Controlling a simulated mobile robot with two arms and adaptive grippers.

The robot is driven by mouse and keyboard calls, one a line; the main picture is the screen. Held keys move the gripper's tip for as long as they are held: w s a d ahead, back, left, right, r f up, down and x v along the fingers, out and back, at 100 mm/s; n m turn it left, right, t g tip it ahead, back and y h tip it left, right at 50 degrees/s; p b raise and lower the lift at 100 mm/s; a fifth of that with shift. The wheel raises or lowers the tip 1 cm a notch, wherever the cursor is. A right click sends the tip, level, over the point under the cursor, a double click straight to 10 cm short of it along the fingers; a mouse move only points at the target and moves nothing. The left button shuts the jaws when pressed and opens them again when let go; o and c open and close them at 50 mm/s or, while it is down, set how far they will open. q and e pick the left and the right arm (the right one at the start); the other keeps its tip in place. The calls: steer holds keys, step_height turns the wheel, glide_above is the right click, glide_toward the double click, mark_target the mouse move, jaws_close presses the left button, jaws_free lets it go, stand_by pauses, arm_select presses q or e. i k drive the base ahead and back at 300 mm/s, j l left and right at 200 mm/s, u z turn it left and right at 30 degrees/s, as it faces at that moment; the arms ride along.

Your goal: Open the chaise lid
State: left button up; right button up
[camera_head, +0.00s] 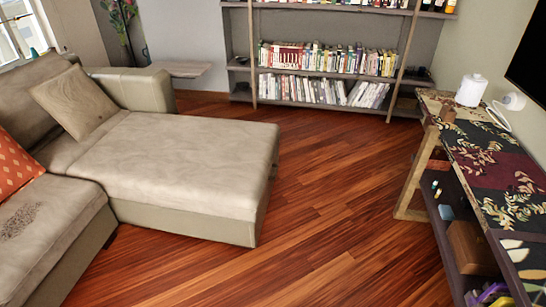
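The chaise (180,205) is the long beige end of the sofa, at the left of the head view. Its lid (175,155) is the flat beige seat top. It lies level on the base, and no gap shows between them. A beige cushion (75,101) leans on the sofa back at the far end of the chaise. Neither my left gripper nor my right gripper is in view.
A bookshelf (325,105) with rows of books stands at the back. A long patterned console table (485,165) runs along the right wall, with a white canister (471,90) on it. The wooden floor (320,215) between chaise and table is clear. An orange pillow (15,168) lies at the left edge.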

mark_target(251, 216)
steer(key=i+l, duration=0.1)
steer(key=l+u, duration=0.1)
steer(key=l, duration=0.2)
steer(key=i+u, duration=0.2)
steer(key=u, duration=0.2)
steer(key=i+l+u, duration=0.15)
steer(key=u, duration=0.2)
